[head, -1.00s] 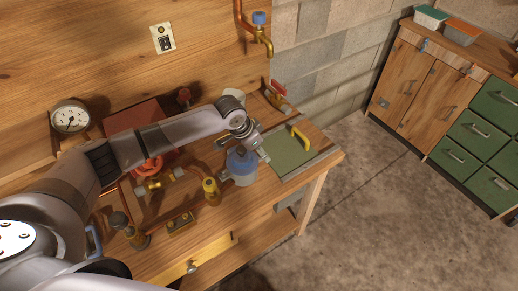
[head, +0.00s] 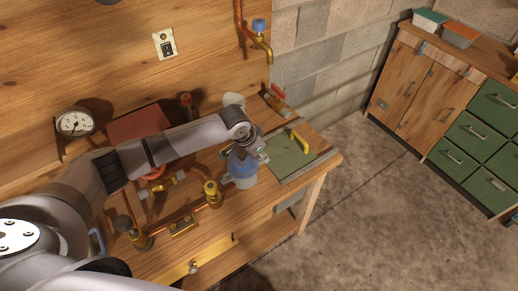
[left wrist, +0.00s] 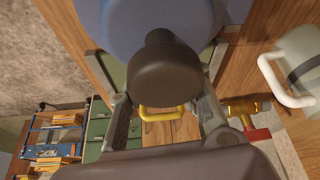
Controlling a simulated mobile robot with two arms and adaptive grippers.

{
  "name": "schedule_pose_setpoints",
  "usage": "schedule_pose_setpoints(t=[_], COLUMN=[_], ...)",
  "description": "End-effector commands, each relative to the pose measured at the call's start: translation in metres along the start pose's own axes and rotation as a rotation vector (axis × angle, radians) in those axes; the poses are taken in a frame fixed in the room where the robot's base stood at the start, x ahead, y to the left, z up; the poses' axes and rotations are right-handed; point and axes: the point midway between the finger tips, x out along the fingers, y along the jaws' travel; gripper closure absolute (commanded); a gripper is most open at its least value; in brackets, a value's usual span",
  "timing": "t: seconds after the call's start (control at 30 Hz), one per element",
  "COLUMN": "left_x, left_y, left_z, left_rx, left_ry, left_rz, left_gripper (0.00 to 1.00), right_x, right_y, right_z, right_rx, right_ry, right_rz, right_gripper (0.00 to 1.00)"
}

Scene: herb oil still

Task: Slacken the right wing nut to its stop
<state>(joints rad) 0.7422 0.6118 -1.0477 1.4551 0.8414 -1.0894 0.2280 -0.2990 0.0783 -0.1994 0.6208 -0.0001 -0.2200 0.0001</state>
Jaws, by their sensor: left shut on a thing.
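My left gripper (head: 254,153) reaches down over a grey pot with a domed blue lid (head: 243,165) near the bench's right end. It is shut on a black knob (left wrist: 165,75) on the blue lid (left wrist: 140,22), as far as the left wrist view shows; the exact contact is partly hidden. Two small pieces on a brass plate (head: 183,225) lie in front of the pipework; they are too small to identify. I cannot make out a wing nut for certain in either view. My right gripper is out of view.
A brass fitting (head: 212,193) and pipes stand left of the pot. A green board with a yellow handle (head: 299,141) is to its right. A gauge (head: 75,122) is on the left. A red-handled valve (head: 277,93) is behind. The floor to the right is clear.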

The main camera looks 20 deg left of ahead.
Motion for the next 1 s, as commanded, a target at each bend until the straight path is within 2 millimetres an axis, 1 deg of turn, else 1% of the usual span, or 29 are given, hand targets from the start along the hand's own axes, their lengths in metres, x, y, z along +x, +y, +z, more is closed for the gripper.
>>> schedule_pose_setpoints(t=[0.03, 0.07, 0.47, 0.63, 0.77, 1.0], left_x=[-0.003, -0.003, -0.001, -0.004, -0.002, 0.002], left_y=[0.001, 0.001, 0.001, 0.003, 0.004, 0.004], left_z=[-0.001, -0.001, -0.001, -0.001, 0.0, 0.004], left_rx=[-0.021, -0.032, -0.06, -0.15, -0.227, -0.26], left_ry=[-0.001, 0.0, 0.001, -0.003, -0.005, -0.009], left_rz=[-0.006, -0.012, -0.023, -0.058, -0.09, -0.104], left_gripper=[0.95, 0.95, 0.95, 0.95, 0.95, 0.95], right_x=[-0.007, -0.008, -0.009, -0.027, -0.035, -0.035], right_y=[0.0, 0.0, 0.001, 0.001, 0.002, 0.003], right_z=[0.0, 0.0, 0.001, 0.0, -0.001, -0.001], right_rx=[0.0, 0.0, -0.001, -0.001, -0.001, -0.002], right_ry=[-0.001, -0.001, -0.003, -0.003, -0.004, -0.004], right_rz=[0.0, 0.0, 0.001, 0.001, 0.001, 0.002], right_gripper=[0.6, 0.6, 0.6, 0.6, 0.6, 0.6])
